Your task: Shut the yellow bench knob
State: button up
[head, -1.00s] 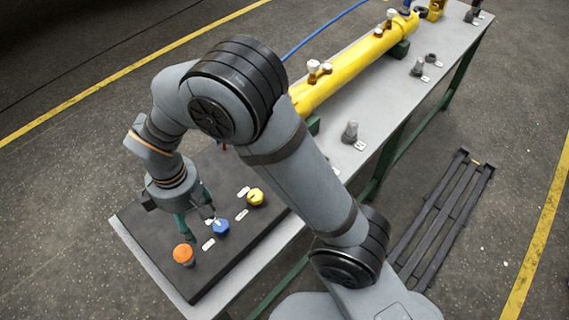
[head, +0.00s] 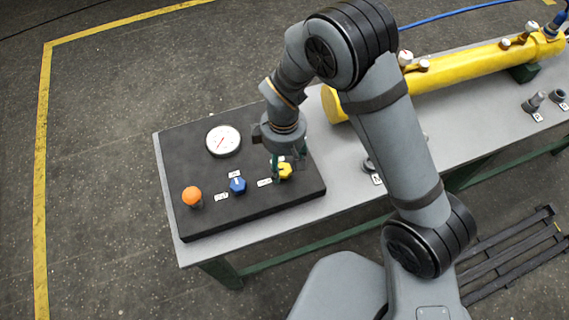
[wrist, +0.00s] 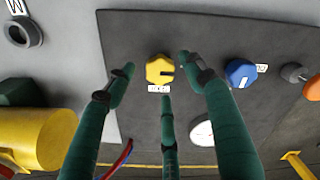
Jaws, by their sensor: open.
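The yellow knob (head: 287,172) is at the right end of the row on the dark panel (head: 255,205). In the wrist view the yellow knob (wrist: 157,70) shows as a faceted knob with a black mark toward the right and a small white label below it. My gripper (head: 284,163) is over the yellow knob. In the wrist view its green fingers (wrist: 157,74) are spread, two to the sides and one below the knob. They are open, and I cannot tell whether any fingertip touches it. The label text is too small to read.
A blue knob (head: 238,185) and an orange knob (head: 192,196) stand left of the yellow one. A round white gauge (head: 223,140) is behind them. A large yellow cylinder (head: 455,75) lies on the grey bench (head: 345,165) to the right.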

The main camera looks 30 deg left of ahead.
aim_at(284, 172)
jog(key=shift+f, duration=1.2)
jog(key=shift+c, duration=1)
jog(key=c, duration=0.9)
jog(key=shift+c, duration=0.2)
